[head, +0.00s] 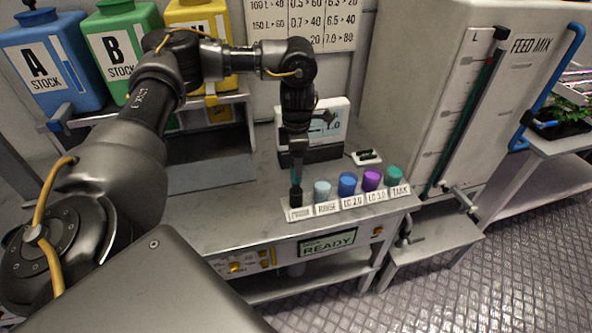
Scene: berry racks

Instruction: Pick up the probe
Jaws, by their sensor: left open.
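The probe (296,192) is a slim dark piece with a teal section above it, upright at the left end of the labelled cup row on the bench. My left gripper (297,157) points down directly over the probe, with its fingers around or just above the upper part. The fingers are small and dark here, so I cannot tell whether they touch it. The gripper is open. My right gripper is not in view.
Right of the probe stand a pale cup (322,190), a blue cup (347,184), a purple cup (371,179) and a green cup (394,175). A white-fronted meter (328,125) stands close behind. Stock tanks A (45,60) and B (120,50) are at the back left.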

